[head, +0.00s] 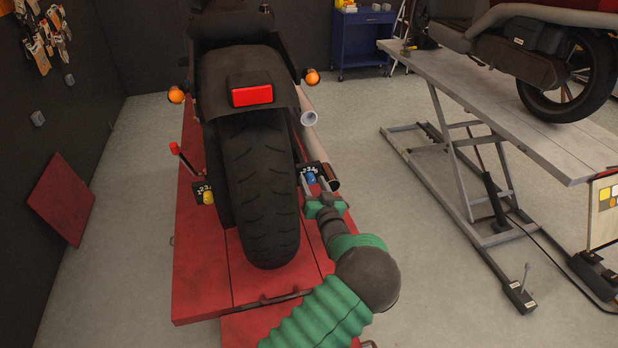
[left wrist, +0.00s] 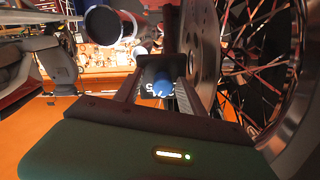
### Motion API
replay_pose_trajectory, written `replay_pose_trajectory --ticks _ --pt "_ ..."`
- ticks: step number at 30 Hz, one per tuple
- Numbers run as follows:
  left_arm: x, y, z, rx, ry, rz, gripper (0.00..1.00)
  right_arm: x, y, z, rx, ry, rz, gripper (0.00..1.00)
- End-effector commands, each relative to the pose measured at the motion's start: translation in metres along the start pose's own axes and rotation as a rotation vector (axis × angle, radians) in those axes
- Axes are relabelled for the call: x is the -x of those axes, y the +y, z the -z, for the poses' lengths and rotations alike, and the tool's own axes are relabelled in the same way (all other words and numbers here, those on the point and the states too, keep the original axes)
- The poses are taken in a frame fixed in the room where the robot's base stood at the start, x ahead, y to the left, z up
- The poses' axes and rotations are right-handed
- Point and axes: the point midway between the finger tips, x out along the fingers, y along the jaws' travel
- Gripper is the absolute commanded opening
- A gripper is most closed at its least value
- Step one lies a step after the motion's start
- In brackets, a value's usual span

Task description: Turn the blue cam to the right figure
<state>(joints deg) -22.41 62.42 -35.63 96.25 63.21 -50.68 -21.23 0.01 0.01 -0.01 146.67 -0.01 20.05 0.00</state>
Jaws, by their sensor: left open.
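The blue cam (head: 311,177) sits on a small black plate with white figures (head: 309,167), right of the motorcycle's rear tyre. My left gripper (head: 315,184) is open, with one finger on each side of the cam. In the left wrist view the blue cam (left wrist: 161,87) shows between the two fingers of the gripper (left wrist: 159,80), with a gap on both sides. The figures there are mostly hidden or too small to read. I cannot tell which figure the cam points to. My right gripper is not in view.
A yellow cam (head: 208,197) on a similar plate is left of the tyre (head: 262,195). The motorcycle stands on a red lift (head: 200,285). An exhaust pipe (head: 309,117) is close above the blue cam. A grey lift (head: 540,130) stands at the right, with clear floor between.

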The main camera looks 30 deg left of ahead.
Motion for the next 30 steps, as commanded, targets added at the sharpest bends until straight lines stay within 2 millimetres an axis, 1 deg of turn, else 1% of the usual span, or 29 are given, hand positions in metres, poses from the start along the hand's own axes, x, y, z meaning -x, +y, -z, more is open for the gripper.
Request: replay_pose_trajectory --ticks 4,5,15,23,30 --pt "-0.002 -0.002 -0.001 0.001 -0.002 0.0 0.47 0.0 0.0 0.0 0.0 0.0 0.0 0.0" --pt "-0.002 -0.002 -0.002 0.001 -0.002 0.0 0.45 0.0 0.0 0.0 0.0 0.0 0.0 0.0" --pt "-0.005 -0.001 -0.003 0.001 -0.005 -0.001 0.0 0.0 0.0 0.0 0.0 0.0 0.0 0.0" --pt "-0.005 -0.001 -0.004 0.005 -0.005 -0.001 0.0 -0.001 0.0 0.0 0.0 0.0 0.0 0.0" --pt "-0.005 0.0 -0.007 0.067 -0.006 0.0 0.0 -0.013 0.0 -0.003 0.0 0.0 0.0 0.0"
